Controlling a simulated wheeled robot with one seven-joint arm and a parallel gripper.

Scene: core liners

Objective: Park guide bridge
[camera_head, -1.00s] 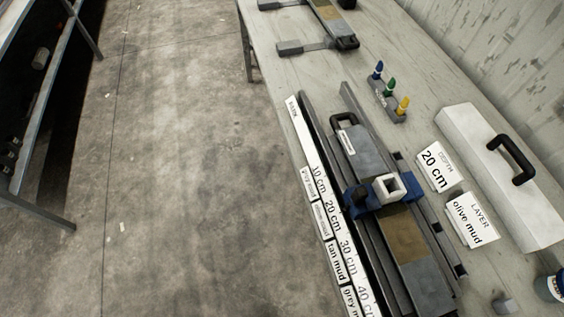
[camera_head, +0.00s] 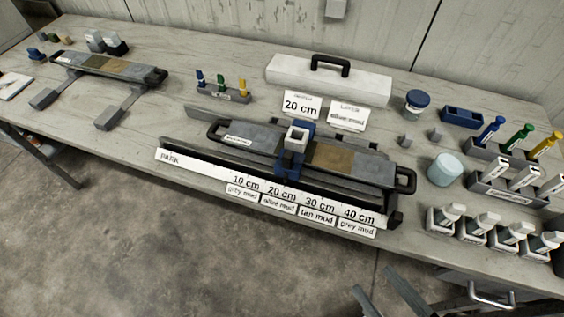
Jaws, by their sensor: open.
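The guide bridge (camera_head: 282,170) is blue with a white square collar (camera_head: 297,137) on top. It straddles the grey core liner (camera_head: 250,140) near its middle, just behind the 20 cm mark of the white scale (camera_head: 205,174). The word PARK (camera_head: 170,158) is at the left end of the scale, to the left of the 10 cm mark. The liner has a handle at each end, and brown core shows to the right of the bridge. My gripper is not in view.
Cards reading 20 cm (camera_head: 301,105) and olive mud (camera_head: 348,116) stand behind the liner, before a white case (camera_head: 330,80). Bottles (camera_head: 480,225) and coloured markers (camera_head: 520,137) crowd the right. A second liner (camera_head: 108,66) lies at the far left.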

